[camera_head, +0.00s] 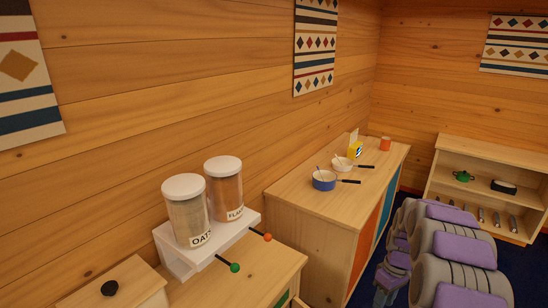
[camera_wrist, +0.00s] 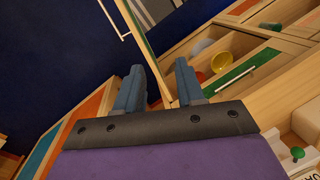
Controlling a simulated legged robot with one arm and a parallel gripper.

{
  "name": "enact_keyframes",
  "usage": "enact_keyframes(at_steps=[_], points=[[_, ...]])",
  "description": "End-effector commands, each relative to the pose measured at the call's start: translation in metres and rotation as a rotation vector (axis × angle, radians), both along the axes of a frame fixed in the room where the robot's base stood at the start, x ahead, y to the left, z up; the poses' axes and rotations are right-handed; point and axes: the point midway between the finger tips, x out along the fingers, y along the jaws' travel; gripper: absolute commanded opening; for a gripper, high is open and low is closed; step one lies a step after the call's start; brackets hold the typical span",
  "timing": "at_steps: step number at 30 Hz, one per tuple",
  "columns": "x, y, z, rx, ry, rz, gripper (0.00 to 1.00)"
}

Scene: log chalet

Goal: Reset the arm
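My gripper (camera_wrist: 160,82) shows in the wrist view with its two blue-grey fingers apart and nothing between them. It is tilted over the dark blue floor (camera_wrist: 60,55), with an open drawer beyond its right finger. My grey and purple arm (camera_head: 440,250) is at the lower right of the head view. I cannot make out the fingertips there.
The oats dispenser (camera_head: 187,215) and flakes dispenser (camera_head: 225,188) stand on a white base. A counter (camera_head: 300,185) holds a blue pan (camera_head: 324,182). A low shelf (camera_head: 470,190) stands at the right.

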Motion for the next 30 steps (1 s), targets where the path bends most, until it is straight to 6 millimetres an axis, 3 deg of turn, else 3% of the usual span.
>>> enact_keyframes(at_steps=[6,15,24,30], points=[[-0.039,0.047,0.055,-0.026,0.012,-0.069,0.38],[-0.110,0.100,0.111,-0.071,0.028,-0.173,0.38],[-0.194,0.140,0.145,-0.119,0.038,-0.287,0.38],[-0.255,0.159,0.154,-0.151,0.043,-0.365,0.38]])
